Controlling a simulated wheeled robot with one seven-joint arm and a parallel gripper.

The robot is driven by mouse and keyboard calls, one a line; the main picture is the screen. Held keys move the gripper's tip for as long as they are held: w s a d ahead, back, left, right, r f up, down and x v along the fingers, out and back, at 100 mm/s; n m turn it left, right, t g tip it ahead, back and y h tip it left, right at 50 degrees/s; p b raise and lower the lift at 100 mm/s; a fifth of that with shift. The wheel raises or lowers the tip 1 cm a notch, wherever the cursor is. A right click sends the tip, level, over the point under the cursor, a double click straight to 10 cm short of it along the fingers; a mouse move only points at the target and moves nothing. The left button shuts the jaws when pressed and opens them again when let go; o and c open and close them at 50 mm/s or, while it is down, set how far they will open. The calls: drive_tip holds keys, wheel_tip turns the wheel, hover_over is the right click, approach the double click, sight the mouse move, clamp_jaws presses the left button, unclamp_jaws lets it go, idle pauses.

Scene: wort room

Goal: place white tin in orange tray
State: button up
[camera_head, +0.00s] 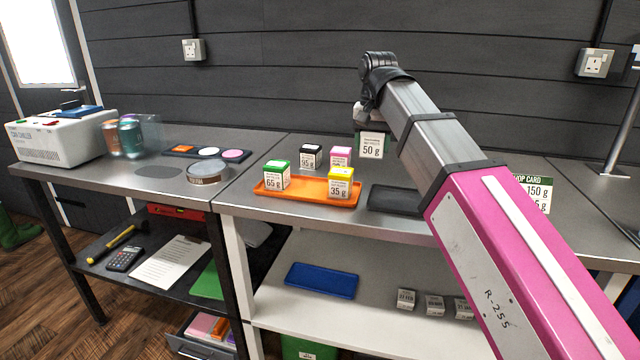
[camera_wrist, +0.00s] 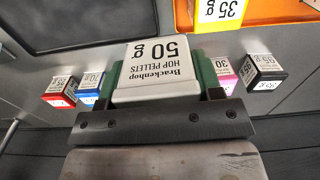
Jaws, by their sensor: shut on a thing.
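The white tin (camera_head: 371,146), labelled 50 g hop pellets, is held in the air above the back of the metal bench. My gripper (camera_head: 364,118) is shut on it. In the wrist view the white tin (camera_wrist: 158,62) sits between the green-padded fingers of my gripper (camera_wrist: 160,85). The orange tray (camera_head: 305,190) lies on the bench to the left of and below the held tin. A green-topped tin (camera_head: 277,174) stands at its left end and a yellow-topped tin (camera_head: 340,183) at its right end. The tray's middle is bare. The tray's edge (camera_wrist: 282,12) shows in the wrist view.
A black tin (camera_head: 311,156) and a pink tin (camera_head: 340,156) stand behind the orange tray. A dark tray (camera_head: 393,199) lies to its right. Red (camera_wrist: 61,92) and blue (camera_wrist: 90,88) tins show in the wrist view. A round metal tin (camera_head: 207,173) stands left.

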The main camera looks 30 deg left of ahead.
drive_tip(key=s+a, duration=0.7)
drive_tip(key=s, duration=0.2)
drive_tip(key=s+a, duration=0.6)
drive_tip(key=s, duration=0.4)
hover_over(308, 191)
wheel_tip(308, 191, down, 6)
drive_tip(key=shift+a+f, duration=0.15)
drive_tip(key=shift+f, duration=2.1)
drive_tip(key=shift+f, duration=0.15)
drive_tip(key=o, duration=1)
wheel_tip(308, 191, up, 12)
drive_tip(key=shift+r, duration=0.2)
